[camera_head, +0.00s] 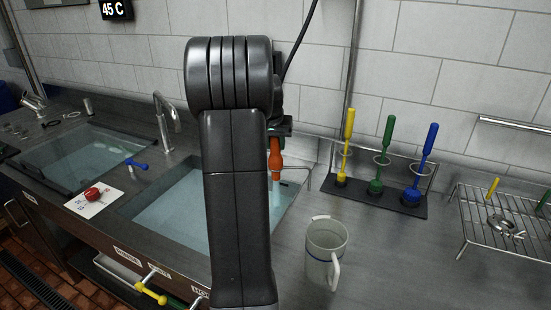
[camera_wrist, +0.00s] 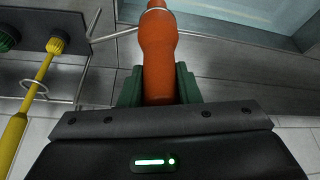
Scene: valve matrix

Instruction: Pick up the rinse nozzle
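The rinse nozzle appears to be the orange handle (camera_head: 275,158) with a pale tip, in the head view. It points down over the right end of the right sink, just right of my arm. In the wrist view the orange handle (camera_wrist: 159,60) stands between the two green fingers of my gripper (camera_wrist: 159,88). The fingers lie close against both its sides, so my gripper looks shut on it. The fingers are mostly hidden behind my arm in the head view. The upper end of the handle is hidden by my gripper.
The right sink (camera_head: 132,207) holds water. A bent metal rod (camera_head: 307,172) is close by the nozzle. A white mug (camera_head: 326,250) stands on the counter. A rack (camera_head: 400,203) of yellow, green and blue brushes is right, with a wire rack (camera_head: 480,240) beyond. A faucet (camera_head: 165,120) stands left.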

